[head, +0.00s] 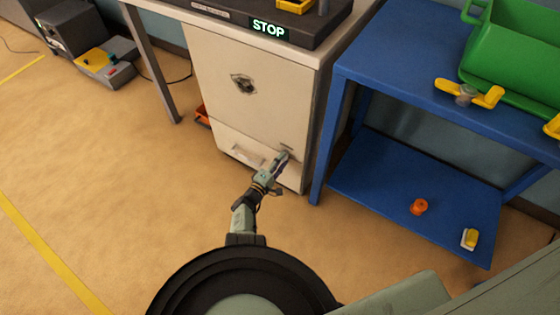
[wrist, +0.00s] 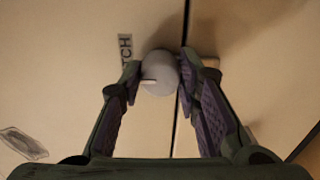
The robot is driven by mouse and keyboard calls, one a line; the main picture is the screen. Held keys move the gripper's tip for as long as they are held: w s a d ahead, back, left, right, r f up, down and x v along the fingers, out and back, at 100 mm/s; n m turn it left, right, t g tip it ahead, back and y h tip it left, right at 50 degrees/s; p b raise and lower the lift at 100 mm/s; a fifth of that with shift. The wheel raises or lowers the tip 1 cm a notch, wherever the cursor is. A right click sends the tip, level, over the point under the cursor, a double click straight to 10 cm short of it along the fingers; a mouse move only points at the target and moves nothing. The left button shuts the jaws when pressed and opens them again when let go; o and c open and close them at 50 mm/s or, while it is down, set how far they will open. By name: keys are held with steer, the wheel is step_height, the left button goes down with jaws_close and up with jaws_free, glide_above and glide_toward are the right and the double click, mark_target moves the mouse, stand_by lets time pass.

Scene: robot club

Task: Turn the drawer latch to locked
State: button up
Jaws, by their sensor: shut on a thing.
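The latch is a round grey knob (wrist: 158,76) with a pale pointer mark on its left side in the wrist view. A label (wrist: 125,49) ending in "TCH" is beside it. My gripper (wrist: 158,72) has its fingertips on both sides of the knob, shut on it. In the head view my gripper (head: 284,156) reaches the lower right front of the white cabinet (head: 240,60), and hides the knob. A dark seam runs close by the knob in the wrist view.
A blue shelf unit (head: 360,63) stands close on the right, its leg near my gripper. Its lower shelf holds an orange knob-like piece (head: 419,206) and a yellow-and-white piece (head: 470,238). A green bin (head: 515,50) is on top. The floor at left is open.

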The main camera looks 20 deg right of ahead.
steer(key=o, duration=1.2)
steer(key=shift+c, duration=0.2)
steer(key=shift+a, duration=0.1)
steer(key=v, duration=1.2)
